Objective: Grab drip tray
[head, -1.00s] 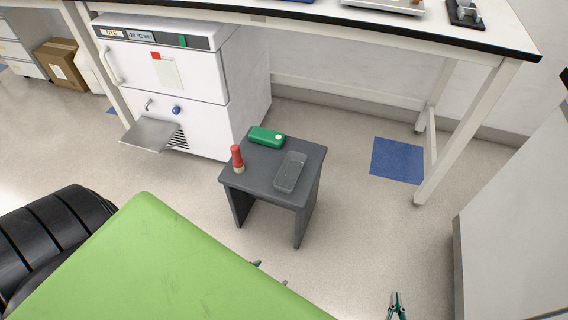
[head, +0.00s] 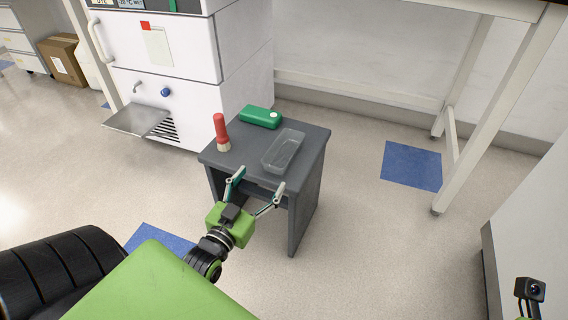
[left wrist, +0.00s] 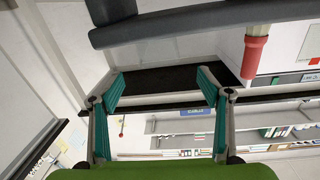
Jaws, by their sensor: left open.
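A clear shallow tray (head: 283,152) lies on the right part of a dark grey stool (head: 250,163). A metal tray (head: 137,120) juts from the front of the white machine; I cannot tell for sure which one is the drip tray. My left gripper (head: 259,180) is open and empty at the stool's near edge, in front of the clear tray. In the left wrist view its teal-padded fingers (left wrist: 160,75) are spread with nothing between them, and the clear tray does not show. My right gripper's fingers are out of view.
A red-topped bottle (head: 221,133) and a green box (head: 260,117) stand on the stool near the clear tray. The white machine (head: 170,80) is behind left. A bench leg (head: 480,130) stands at right. Open floor surrounds the stool's right side.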

